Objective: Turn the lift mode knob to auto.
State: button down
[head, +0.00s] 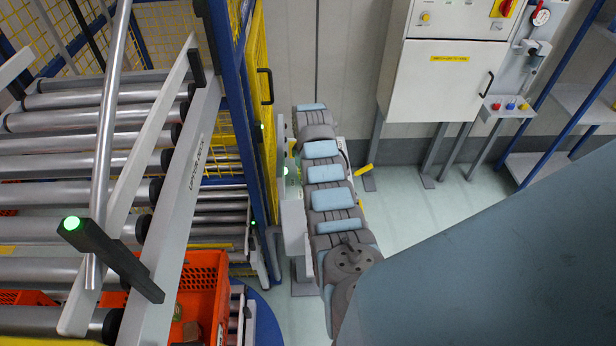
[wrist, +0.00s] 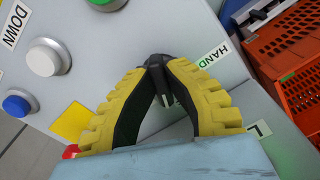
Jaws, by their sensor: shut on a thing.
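The lift mode knob (wrist: 166,98) is a small dark knob on a light grey panel (wrist: 110,65) in the wrist view. My gripper (wrist: 157,70), with yellow and black fingers, is shut on it, and the fingers hide much of it. I cannot tell its setting clearly. A HAND label (wrist: 214,55) is to the right of the fingertips. No auto label is readable. Another label (wrist: 258,130), partly covered, shows only an L-like letter. In the head view my arm hides the gripper and the knob.
A white button (wrist: 46,59), blue button (wrist: 17,104) and DOWN label (wrist: 15,25) are at the left of the panel. Orange totes (wrist: 285,55) stand right. In the head view, a roller conveyor (head: 80,165) is left, a yellow mesh fence (head: 258,75) beside my arm, and a white cabinet (head: 440,95) behind.

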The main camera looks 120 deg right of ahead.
jog(key=shift+w+f+m+b, duration=0.1)
jog(key=shift+m+b, duration=0.5)
jog(key=shift+m, duration=1.2)
jog(key=c, duration=1.1)
grip_release()
notch_tip(320, 180, up, 12)
jog(key=shift+r, duration=0.1)
